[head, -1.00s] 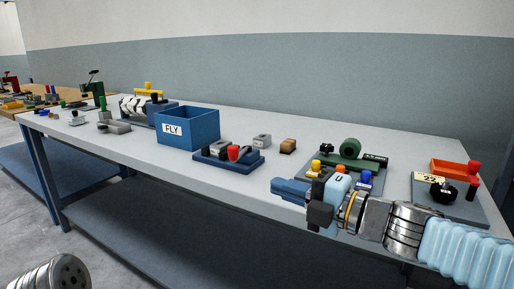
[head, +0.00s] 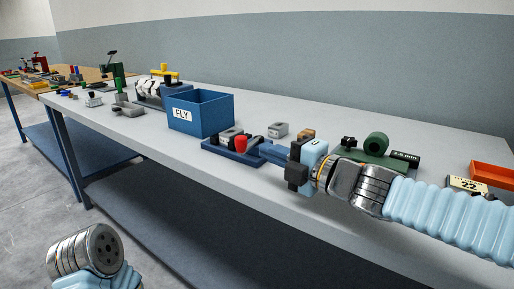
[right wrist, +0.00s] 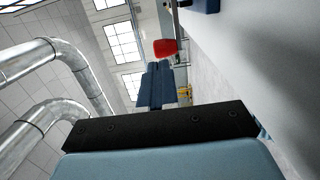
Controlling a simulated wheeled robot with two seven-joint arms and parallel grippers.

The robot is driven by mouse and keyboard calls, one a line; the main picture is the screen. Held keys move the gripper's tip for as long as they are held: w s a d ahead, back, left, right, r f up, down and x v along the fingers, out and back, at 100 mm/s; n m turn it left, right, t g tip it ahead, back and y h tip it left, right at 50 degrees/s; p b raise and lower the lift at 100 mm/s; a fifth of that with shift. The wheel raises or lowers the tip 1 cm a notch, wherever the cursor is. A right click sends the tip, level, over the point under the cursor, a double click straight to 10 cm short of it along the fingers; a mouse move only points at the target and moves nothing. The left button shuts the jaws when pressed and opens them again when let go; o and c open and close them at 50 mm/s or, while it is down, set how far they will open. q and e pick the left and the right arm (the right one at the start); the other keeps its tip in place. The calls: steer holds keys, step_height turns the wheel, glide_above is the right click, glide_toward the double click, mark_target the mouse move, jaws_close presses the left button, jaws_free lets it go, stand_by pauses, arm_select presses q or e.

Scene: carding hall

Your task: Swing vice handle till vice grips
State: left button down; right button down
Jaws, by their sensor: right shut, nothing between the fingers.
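A small vice with a blue base (head: 219,148) and grey jaws stands near the front edge of the grey bench. A red knob (head: 240,145) on its front side looks like the end of its handle. My right gripper (head: 263,149) is shut and empty, its blue fingers pointing left, just right of the red knob. In the right wrist view the red knob (right wrist: 165,48) is just beyond the shut fingertips (right wrist: 162,66), and I see no clear contact. Whether the vice jaws grip anything is too small to tell.
A blue box marked FLY (head: 215,112) stands left of the vice. A grey block (head: 278,130) and a brown block (head: 306,135) lie behind my right gripper. A green fixture (head: 372,150) and an orange tray (head: 492,174) are to the right. The bench front between box and vice is clear.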

mark_target(245, 142)
steer(key=shift+x, duration=2.1)
